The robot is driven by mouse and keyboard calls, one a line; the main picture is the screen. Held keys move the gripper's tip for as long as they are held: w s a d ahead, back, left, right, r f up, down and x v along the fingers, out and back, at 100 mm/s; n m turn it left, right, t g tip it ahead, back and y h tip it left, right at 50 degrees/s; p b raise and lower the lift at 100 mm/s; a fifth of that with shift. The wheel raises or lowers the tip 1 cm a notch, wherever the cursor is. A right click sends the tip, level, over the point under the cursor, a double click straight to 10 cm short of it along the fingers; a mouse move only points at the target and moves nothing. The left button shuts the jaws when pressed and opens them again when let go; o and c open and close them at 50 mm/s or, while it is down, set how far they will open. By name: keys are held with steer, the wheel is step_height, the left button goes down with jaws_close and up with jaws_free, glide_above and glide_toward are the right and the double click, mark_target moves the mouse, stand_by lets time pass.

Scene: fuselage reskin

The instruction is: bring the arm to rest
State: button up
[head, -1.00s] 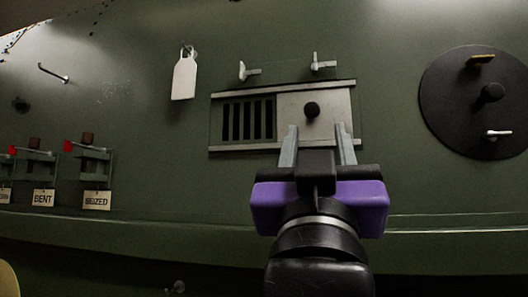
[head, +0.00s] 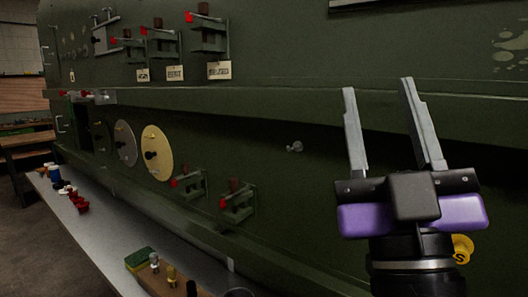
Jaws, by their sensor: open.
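My gripper (head: 385,100) is in the right part of the head view, pointing up, with its two grey fingers apart and nothing between them. Its purple and black body shows below the fingers. Behind it is the green fuselage panel (head: 300,190); I cannot tell how far the fingertips are from it. A yellow round part marked with an S (head: 462,248) is partly hidden behind my gripper.
A long shelf (head: 110,235) runs along the panel's foot at left, with a green and yellow sponge (head: 139,259) and several small parts. Red-tipped latches, a cream disc (head: 157,153) and a grey disc (head: 125,143) are on the panel. A small knob (head: 295,147) sticks out mid-panel.

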steer(key=s+d+f+g+y, duration=0.1)
steer(key=s+f+g+y, duration=0.15)
steer(key=f, duration=1.15)
steer(key=s+d+f+g+y, duration=0.1)
steer(key=s+f+g, duration=0.25)
steer(key=f, duration=1.05)
steer(key=s+d+f+m+g+h, duration=0.1)
steer(key=s+d+f+g, duration=0.2)
steer(key=s+f, duration=0.7)
steer(key=s+d+f+m+g+h, duration=0.2)
steer(key=s+d+f+g, duration=0.1)
steer(key=s+f, duration=0.7)
steer(key=s+g, duration=0.1)
steer(key=s, duration=0.3)
steer(key=shift+f+m, duration=0.3)
steer(key=shift+w+h, duration=0.1)
steer(key=shift+h, duration=0.15)
